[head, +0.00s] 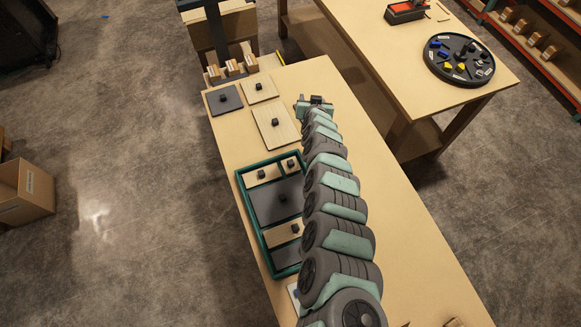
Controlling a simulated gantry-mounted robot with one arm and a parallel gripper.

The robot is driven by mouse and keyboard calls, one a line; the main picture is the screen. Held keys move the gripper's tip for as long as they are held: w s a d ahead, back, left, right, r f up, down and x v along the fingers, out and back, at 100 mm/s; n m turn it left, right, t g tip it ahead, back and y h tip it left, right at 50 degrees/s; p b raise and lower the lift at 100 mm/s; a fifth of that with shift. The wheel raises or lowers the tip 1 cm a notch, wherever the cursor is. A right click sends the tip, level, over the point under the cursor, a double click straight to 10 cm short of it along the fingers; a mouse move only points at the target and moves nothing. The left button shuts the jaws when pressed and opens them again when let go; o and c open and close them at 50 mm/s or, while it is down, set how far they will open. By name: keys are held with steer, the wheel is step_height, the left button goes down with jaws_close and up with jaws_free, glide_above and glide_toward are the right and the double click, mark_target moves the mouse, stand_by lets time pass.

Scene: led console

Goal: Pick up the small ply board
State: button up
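Several ply boards with black knobs are in view, and I cannot tell for sure which is the small one. A light ply board (266,94) lies flat near the table's far end, and a larger ply board (266,112) lies just in front of it. Other ply pieces lie in the green-rimmed tray (240,190): one at its upper left (254,180), a smaller one at its upper right (287,170), one lower down (277,238). My gripper (313,101) is right of the larger ply board, apart from it. Its fingers are too small to read.
A dark grey board (218,104) lies left of the light ply board. Dark boards (270,212) also fill parts of the tray. My arm covers the tray's right side.

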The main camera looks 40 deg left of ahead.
steer(key=s+d+f+n+g+h, duration=0.2)
steer(key=s+f+n+g, duration=0.15)
steer(key=s+f, duration=0.35)
steer(key=n+g+h+b, duration=0.1)
steer(key=n+g+h, duration=0.1)
steer(key=g, duration=0.1)
glide_toward(291, 163)
steer(key=shift+w+a+f+b, duration=0.25)
steer(key=shift+a+f, duration=0.05)
steer(key=shift+f, duration=0.2)
steer(key=shift+w+a+f+b, duration=0.2)
steer(key=shift+w+a+f, duration=0.05)
steer(key=shift+f, duration=0.2)
steer(key=shift+w+a+f, duration=0.1)
steer(key=shift+w+f, duration=0.05)
steer(key=shift+f, duration=0.4)
steer(key=shift+s+x, duration=0.15)
steer(key=shift+x, duration=0.85)
steer(key=shift+s+x, duration=0.2)
steer(key=shift+x, duration=0.85)
steer(key=shift+a+f+b, duration=0.2)
steer(key=shift+f+b, duration=0.3)
steer(key=shift+f, duration=0.15)
steer(key=shift+w, duration=0.1)
steer(key=shift+c, duration=0.3)
jaws_close()
